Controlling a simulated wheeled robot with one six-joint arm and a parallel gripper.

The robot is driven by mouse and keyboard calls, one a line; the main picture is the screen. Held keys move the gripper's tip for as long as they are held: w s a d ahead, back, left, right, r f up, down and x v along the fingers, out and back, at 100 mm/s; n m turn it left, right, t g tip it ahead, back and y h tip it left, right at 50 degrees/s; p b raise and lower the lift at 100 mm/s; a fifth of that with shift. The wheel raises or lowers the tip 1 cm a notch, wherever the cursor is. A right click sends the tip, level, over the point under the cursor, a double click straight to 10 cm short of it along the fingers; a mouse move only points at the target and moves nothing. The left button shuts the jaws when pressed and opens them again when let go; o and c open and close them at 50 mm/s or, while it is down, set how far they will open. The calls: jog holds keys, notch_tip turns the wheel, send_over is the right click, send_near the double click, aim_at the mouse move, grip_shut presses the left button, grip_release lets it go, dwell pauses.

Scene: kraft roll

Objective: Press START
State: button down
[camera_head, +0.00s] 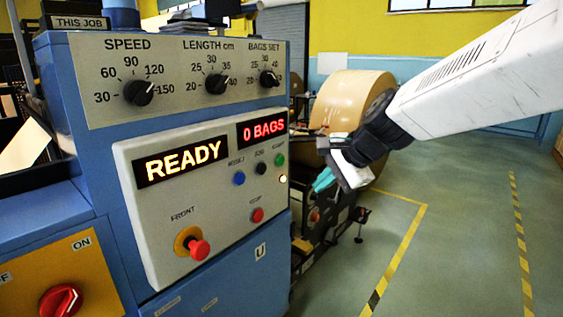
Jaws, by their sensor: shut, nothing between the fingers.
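The control panel (140,215) is a light grey plate on the blue machine. A green button (279,159) sits at its upper right, under a label too small to read surely; it may be START. My gripper (322,182) is shut and empty, with teal fingertips. In the picture it is to the right of the panel and a little below the green button, apart from it. How far it stands from the panel's face is hard to tell. The display (180,161) reads READY and another display (261,130) reads 0 BAGS.
Nearby are a blue button (239,178), a black button (260,168), a small lit lamp (283,179), a red button (257,215) and a red mushroom button (199,249). SPEED, LENGTH and BAGS SET knobs sit above. A kraft roll (345,100) stands behind my gripper. Floor at right is clear.

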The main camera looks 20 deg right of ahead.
aim_at(280, 160)
jog(key=w+d+m+t, duration=0.1)
jog(key=w+d+m, duration=0.1)
jog(key=w+m, duration=0.2)
jog(key=w, duration=0.3)
jog(key=shift+d+f+m+t+h, duration=0.15)
jog(key=shift+d+m+t+h, duration=0.15)
jog(key=shift+d+m, duration=0.1)
jog(key=w+a, duration=0.5)
jog(key=w, duration=0.2)
jog(key=shift+a, duration=0.15)
jog(key=shift+w, duration=0.1)
dwell(1.5)
jog(key=shift+w+a, duration=0.2)
jog(key=shift+w, duration=0.1)
